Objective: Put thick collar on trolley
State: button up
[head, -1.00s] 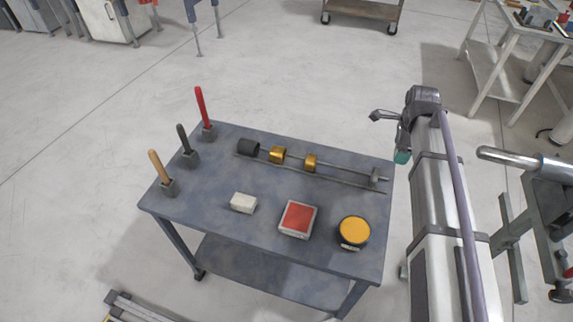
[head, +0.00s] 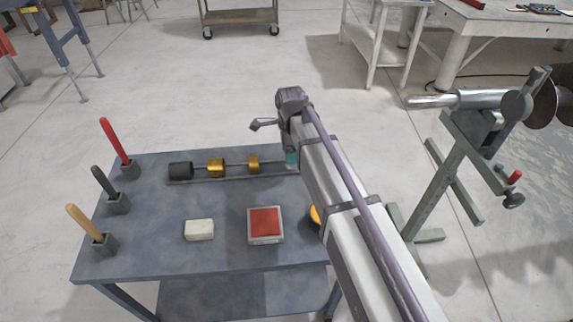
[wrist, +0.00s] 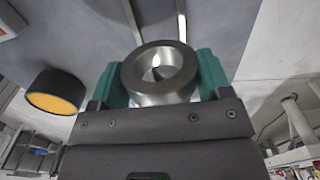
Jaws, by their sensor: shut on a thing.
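The thick collar (wrist: 147,95) is a plain steel ring in the wrist view. My gripper (wrist: 160,72) is shut on it, with one teal finger on each side. In the head view a teal finger of my gripper (head: 291,158) shows by the back right corner of the trolley (head: 150,235), near the right end of the rod. The collar is hidden there by my arm. The trolley is a blue-grey table with a lower shelf. I cannot tell the collar's height above it.
A rod rack (head: 235,174) with a black cylinder (head: 180,169) and two gold collars lies along the trolley's back. A white block (head: 199,230), a red-topped box (head: 265,222) and a yellow-topped can (wrist: 57,92) stand in front. Three handled tools stand left. The auger stand (head: 455,150) is right.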

jog(key=shift+f+b, duration=1.85)
jog(key=shift+f, duration=0.15)
jog(key=o, duration=0.9)
jog(key=shift+r, duration=0.1)
notch_tip(320, 180, up, 13)
jog(key=p, duration=1.3)
jog(key=shift+f, duration=0.25)
jog(key=s+d+n, duration=0.5)
jog(key=s, duration=0.1)
jog(key=s+d+n, duration=1.1)
jog(key=s+d, duration=0.1)
jog(key=shift+s+n, duration=0.3)
